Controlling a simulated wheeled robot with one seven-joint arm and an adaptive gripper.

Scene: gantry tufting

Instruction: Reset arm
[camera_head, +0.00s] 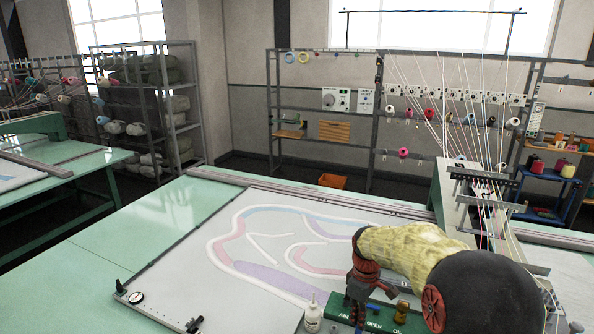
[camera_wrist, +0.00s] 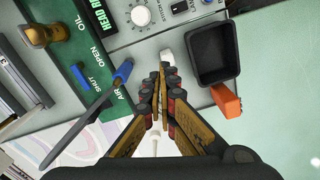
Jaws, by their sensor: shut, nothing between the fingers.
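My gripper (camera_wrist: 160,75) is shut and empty in the wrist view, its fingertips together above the grey control panel (camera_wrist: 205,40). In the head view my gripper (camera_head: 356,308) points down at the front edge of the machine, by the green panel marked AIR, OPEN and OIL (camera_head: 385,325). My arm in its yellow sleeve reaches in from the lower right and hides part of the frame behind it.
A black open tray (camera_wrist: 214,55) and an orange block (camera_wrist: 226,101) are close right of the fingers. A white bottle (camera_head: 313,314) stands just left of my gripper. The tufting cloth (camera_head: 190,275) lies flat behind. Yarn racks (camera_head: 325,108) line the back wall.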

